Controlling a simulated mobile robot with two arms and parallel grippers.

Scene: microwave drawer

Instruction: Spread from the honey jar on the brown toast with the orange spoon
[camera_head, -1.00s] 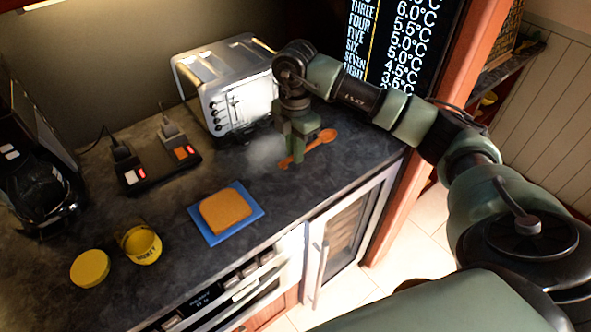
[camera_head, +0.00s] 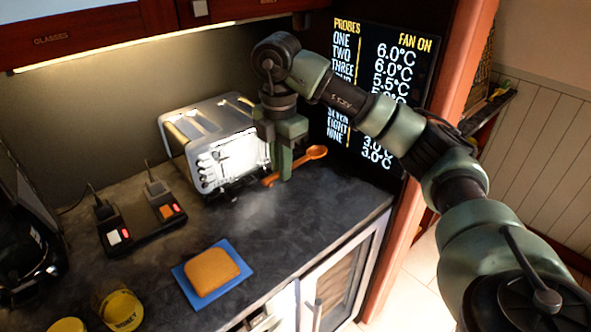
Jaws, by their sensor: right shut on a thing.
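The brown toast (camera_head: 211,271) lies on a blue board (camera_head: 235,249) near the counter's front edge. The yellow honey jar (camera_head: 121,309) stands at the lower left, and a round yellow lid (camera_head: 68,325) beside it is cut off by the picture's bottom edge. My right gripper (camera_head: 286,174) points down in front of the toaster and is shut on the orange spoon (camera_head: 303,163). The spoon's bowl end sticks out to the upper right, and its middle is hidden by the fingers. It looks raised above the counter. My left gripper is not in view.
A silver toaster (camera_head: 222,160) stands close behind and left of my right gripper. A black device with two plugged chargers (camera_head: 140,222) sits left of centre. A dark machine (camera_head: 28,248) stands at the far left. The counter between toast and gripper is clear.

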